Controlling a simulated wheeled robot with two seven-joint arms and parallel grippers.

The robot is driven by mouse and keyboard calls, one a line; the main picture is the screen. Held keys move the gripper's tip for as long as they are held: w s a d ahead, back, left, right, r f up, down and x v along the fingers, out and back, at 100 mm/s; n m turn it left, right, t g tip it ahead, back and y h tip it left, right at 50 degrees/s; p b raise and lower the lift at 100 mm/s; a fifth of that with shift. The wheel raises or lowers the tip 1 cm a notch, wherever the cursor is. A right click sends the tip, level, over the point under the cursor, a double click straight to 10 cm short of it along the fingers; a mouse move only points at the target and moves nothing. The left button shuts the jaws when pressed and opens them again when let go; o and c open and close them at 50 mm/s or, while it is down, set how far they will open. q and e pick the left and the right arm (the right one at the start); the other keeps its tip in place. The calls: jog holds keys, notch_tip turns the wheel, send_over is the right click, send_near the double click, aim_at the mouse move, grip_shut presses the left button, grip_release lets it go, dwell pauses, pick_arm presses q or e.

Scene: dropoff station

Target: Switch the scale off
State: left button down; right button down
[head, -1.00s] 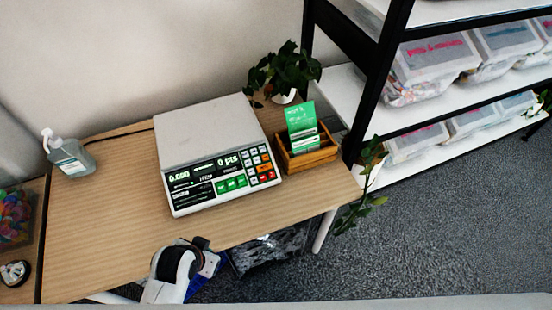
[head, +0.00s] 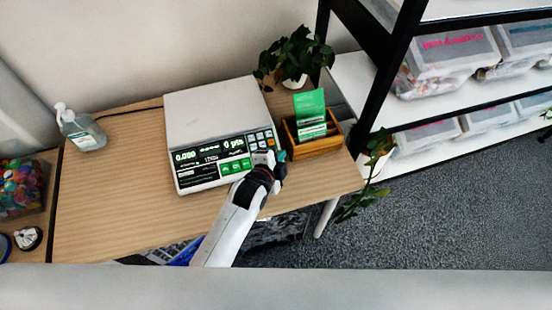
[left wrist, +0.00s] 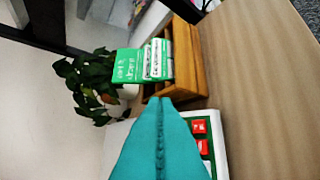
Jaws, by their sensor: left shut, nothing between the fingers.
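The scale (head: 208,110) stands on the wooden table, with a grey-white plate on top and a slanted front panel. Its display is lit and reads 0.000 and 0 pts. Green keys show left of my arm, and other keys show above my gripper. My left gripper (head: 280,157) is over the right end of the key panel and hides some keys there. My right gripper is not in view.
A wooden card box (head: 316,143) with green cards stands close to the scale's right side. A potted plant (head: 296,60) is behind it. A pump bottle (head: 82,130) stands at the left. The table (head: 110,200) is clear at front left. Shelves (head: 372,80) rise at right.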

pick_arm(q)
jog(key=w+f+b, duration=0.1)
jog(key=f+b, duration=0.1)
jog(key=w+f+b, duration=0.1)
jog(key=f+b, duration=0.2)
jog(key=w+a+f+b, duration=0.1)
jog(key=f+b, duration=0.1)
jog(key=b, duration=0.1)
jog(key=shift+f, duration=0.15)
jog(key=shift+w+f+b, duration=0.15)
jog(key=shift+f+b, duration=0.15)
jog(key=shift+f, duration=0.1)
dwell(0.5)
jog(key=shift+f, duration=0.1)
dwell(1.2)
jog(key=shift+w+a+f, duration=0.1)
jog(key=shift+w+f, duration=0.05)
jog(key=shift+f, duration=0.15)
